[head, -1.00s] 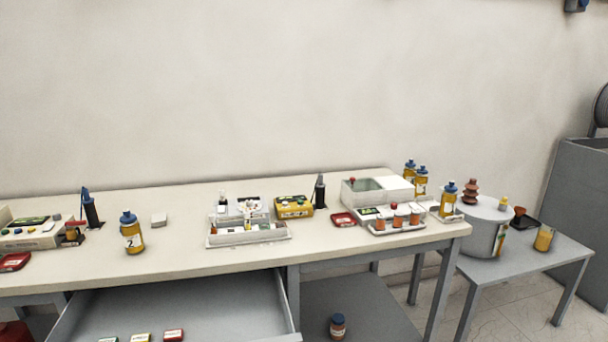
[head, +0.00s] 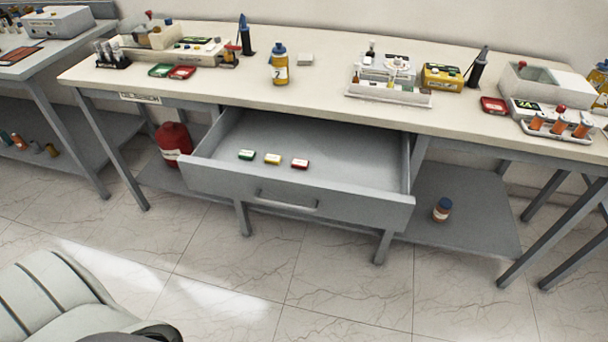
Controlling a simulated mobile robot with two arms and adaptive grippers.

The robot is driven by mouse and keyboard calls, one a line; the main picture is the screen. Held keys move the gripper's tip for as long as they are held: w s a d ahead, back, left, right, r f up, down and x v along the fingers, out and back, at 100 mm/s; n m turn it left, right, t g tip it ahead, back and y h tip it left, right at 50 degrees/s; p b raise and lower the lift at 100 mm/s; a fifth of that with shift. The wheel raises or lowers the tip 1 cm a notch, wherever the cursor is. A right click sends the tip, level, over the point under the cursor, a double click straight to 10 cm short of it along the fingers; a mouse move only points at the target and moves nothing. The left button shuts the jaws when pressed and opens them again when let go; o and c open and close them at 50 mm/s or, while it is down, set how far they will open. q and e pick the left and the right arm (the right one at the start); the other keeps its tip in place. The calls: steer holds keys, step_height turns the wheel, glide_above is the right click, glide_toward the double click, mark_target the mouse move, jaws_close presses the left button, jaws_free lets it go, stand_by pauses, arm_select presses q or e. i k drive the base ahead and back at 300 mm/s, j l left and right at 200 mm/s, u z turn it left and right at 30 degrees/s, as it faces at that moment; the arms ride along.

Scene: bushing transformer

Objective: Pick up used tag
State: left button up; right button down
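Three small labelled blocks lie in a row in the open drawer (head: 235,172): a green one (head: 246,155), a yellow one (head: 272,159) and a red one (head: 300,164). On the bench top, a flat green item (head: 160,70) and a flat red item (head: 182,72) lie side by side at the left. Another flat red item (head: 494,105) lies at the right. The lettering is too small to read, so I cannot tell which of these, if any, is the used tag. Neither of my grippers shows in the head view.
The bench (head: 330,95) holds a yellow bottle (head: 279,68), a white rack (head: 388,92) and a yellow meter (head: 442,77). The drawer juts out over the floor. A red container (head: 173,143) and a small jar (head: 441,210) stand on the lower shelf.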

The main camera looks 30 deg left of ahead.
mark_target(276, 160)
steer(key=u, duration=1.3)
